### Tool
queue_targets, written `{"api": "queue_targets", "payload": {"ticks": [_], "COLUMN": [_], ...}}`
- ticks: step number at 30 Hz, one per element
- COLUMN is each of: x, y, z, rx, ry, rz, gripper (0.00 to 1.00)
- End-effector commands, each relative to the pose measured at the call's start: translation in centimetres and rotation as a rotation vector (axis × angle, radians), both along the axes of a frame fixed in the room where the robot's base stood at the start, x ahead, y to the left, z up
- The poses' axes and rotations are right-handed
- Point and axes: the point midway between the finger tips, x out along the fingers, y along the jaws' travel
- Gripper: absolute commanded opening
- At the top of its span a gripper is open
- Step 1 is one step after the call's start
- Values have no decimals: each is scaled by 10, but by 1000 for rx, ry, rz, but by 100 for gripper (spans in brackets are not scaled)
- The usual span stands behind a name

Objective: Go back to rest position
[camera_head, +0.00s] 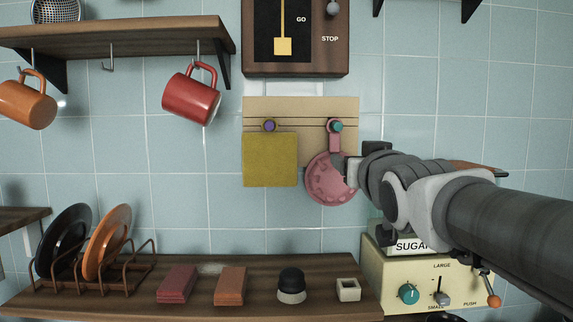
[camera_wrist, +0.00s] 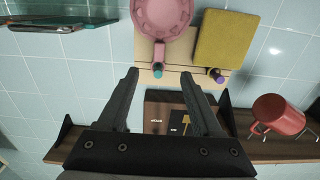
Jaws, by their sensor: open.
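My gripper (camera_wrist: 160,85) is open in the wrist view, with nothing between its two dark fingers. In the head view my arm comes in from the right and its end is in front of the wall, by the pink round item (camera_head: 330,182). That pink item hangs by its handle from a teal-tipped peg (camera_head: 336,126) on the wooden wall board (camera_head: 300,104). It also shows at the top of the wrist view (camera_wrist: 163,14). The gripper partly covers its right side in the head view; I cannot tell whether they touch.
A yellow cloth (camera_head: 270,160) hangs beside the pink item. Red (camera_head: 190,98) and orange (camera_head: 27,103) mugs hang under the left shelf (camera_head: 120,38). The counter shelf (camera_head: 205,300) holds a plate rack and small blocks. A cream machine (camera_head: 385,275) stands below my arm.

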Motion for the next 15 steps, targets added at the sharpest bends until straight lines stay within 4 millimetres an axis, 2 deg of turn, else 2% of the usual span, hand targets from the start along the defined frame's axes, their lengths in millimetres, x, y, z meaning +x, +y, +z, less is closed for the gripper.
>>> {"api": "queue_targets", "payload": {"ticks": [5, 8, 11, 14, 15], "x": [-11, -19, -36, -67, -82], "y": [0, -2, -4, -7, -7], "z": [-2, -17, -54, -108, -131], "rx": [0, 0, 0, 0, -1], "ry": [6, 56, 180, 362, 442], "rz": [0, -7, -20, -32, -35], "gripper": [67, 67, 67, 67, 67]}}
